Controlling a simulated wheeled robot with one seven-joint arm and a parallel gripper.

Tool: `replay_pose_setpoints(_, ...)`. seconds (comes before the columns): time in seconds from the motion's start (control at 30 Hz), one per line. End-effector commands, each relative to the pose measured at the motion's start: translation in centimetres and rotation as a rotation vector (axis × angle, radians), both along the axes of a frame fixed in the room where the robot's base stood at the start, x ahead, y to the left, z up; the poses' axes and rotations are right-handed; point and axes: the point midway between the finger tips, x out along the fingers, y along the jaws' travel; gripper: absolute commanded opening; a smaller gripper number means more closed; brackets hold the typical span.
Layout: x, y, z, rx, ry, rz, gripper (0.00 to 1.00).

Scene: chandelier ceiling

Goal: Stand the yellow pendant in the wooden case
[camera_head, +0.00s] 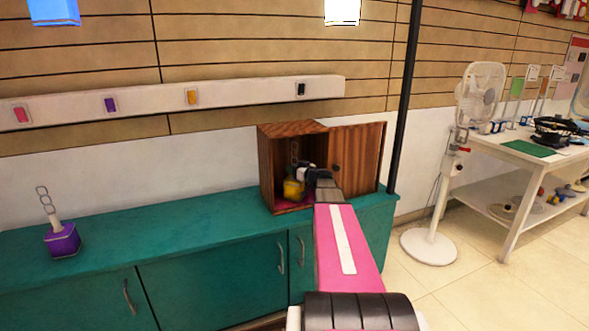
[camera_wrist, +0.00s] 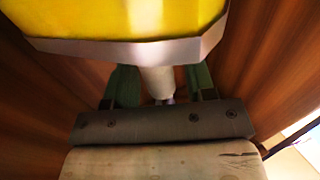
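The yellow pendant (camera_head: 292,189) is inside the wooden case (camera_head: 267,172), upright, with its chain links above it. It appears to rest on the case floor, though its base is partly hard to see. My gripper (camera_head: 308,172) reaches into the case from the front right, at the pendant's neck. In the wrist view, the yellow body (camera_wrist: 125,17) and its pale rim fill the top. Its pale stem lies between the green fingers of my gripper (camera_wrist: 160,82), which look apart with gaps beside the stem. The case's wooden walls stand close on both sides.
The case door (camera_head: 358,158) stands open to the right, beside my arm. The case sits at the right end of a green counter (camera_head: 175,213). A purple pendant (camera_head: 62,240) stands far left on it. A black pole (camera_head: 405,100) and a fan (camera_head: 480,95) stand to the right.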

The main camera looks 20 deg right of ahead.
Motion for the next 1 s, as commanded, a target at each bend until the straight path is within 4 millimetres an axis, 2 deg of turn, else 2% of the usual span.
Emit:
replay_pose_setpoints(0.2,0.0,0.0,0.3,0.000,0.000,0.000,0.51)
replay_pose_setpoints(0.27,-0.6,-0.2,0.3,0.000,0.000,-0.001,0.51)
replay_pose_setpoints(0.7,-8.1,-3.5,0.3,0.000,0.001,-0.002,0.51)
replay_pose_setpoints(0.83,-9.7,-4.3,0.3,0.001,0.000,-0.002,0.51)
replay_pose_setpoints(1.0,-10.8,-4.8,0.2,0.000,0.000,-0.001,0.51)
